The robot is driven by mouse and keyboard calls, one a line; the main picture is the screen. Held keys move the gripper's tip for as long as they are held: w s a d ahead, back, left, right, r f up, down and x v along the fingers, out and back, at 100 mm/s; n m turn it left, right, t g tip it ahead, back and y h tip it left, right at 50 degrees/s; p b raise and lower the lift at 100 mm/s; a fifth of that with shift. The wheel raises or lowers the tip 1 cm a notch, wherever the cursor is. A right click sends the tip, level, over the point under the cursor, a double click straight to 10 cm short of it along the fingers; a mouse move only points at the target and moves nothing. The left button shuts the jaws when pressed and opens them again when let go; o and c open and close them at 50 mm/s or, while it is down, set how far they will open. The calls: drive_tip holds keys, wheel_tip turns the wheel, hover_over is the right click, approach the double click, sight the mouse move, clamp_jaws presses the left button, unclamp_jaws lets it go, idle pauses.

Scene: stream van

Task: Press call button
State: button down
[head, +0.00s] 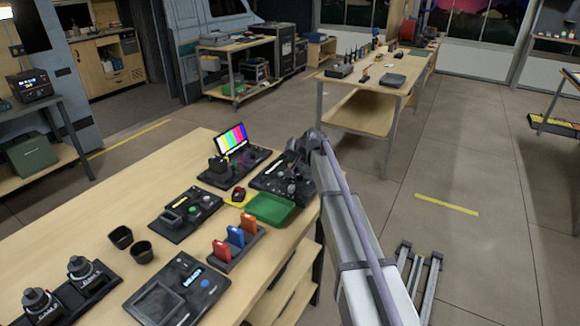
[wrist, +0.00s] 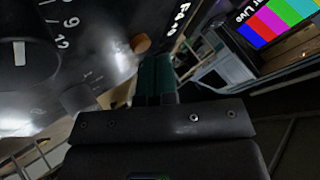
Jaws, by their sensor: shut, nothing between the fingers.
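A black control panel (head: 268,180) lies near the far right corner of the wooden table (head: 85,235). In the wrist view the panel (wrist: 105,80) fills the upper left, with a dial (wrist: 25,60) and white numbers. A small round orange button (wrist: 140,43) sits near the panel's edge; I cannot read whether it is the call button. My gripper (head: 297,150) is over the panel in the head view and partly covers it. In the wrist view my gripper (wrist: 156,62) is shut and empty, its teal fingers close beside the orange button. I cannot tell whether they touch it.
A colour-bar screen (head: 231,138) stands just left of the panel. A green tray (head: 270,208) and a rack with red, blue and orange pieces (head: 240,250) lie in front. Two dark cups (head: 121,237) stand further left. Open floor (head: 480,170) lies to the right.

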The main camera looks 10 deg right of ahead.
drive_tip(key=shift+f+b, duration=0.4)
drive_tip(key=shift+b, duration=0.05)
idle(0.5)
drive_tip(key=shift+r+p, duration=0.8)
drive_tip(key=shift+p, duration=0.05)
wheel_tip(320, 180, up, 5)
drive_tip(key=p, duration=0.5)
drive_tip(key=shift+r, duration=0.15)
idle(0.3)
